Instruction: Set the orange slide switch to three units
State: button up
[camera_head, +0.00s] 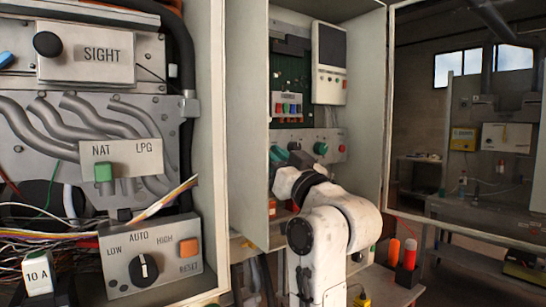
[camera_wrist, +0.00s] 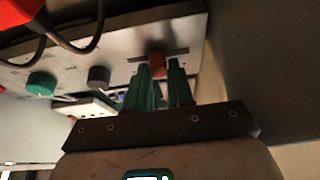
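The orange slide switch (camera_wrist: 157,63) shows in the wrist view as a small block on a pale panel (camera_wrist: 130,50). My gripper (camera_wrist: 163,72) has two teal fingers with a narrow gap between them. The tips are at the switch, with the block showing between or just behind them. I cannot tell whether they touch it. In the head view the teal fingers (camera_head: 278,154) are at the left end of the panel (camera_head: 331,138) in the middle cabinet. The switch and its scale markings cannot be made out there.
A green knob (camera_wrist: 41,84) and a dark grey knob (camera_wrist: 99,77) sit beside the switch. A red part with dark cables (camera_wrist: 20,12) is close by. The cabinet wall (camera_wrist: 245,60) stands close to the right of the fingers. An open cabinet door (camera_head: 465,120) is at the right.

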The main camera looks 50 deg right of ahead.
grip_shut()
jog(key=d, duration=0.3)
jog(key=shift+s+d, duration=0.1)
jog(key=shift+s, duration=0.3)
jog(key=shift+o, duration=2)
grip_release()
jog(key=shift+d, duration=0.15)
jog(key=shift+o, duration=0.3)
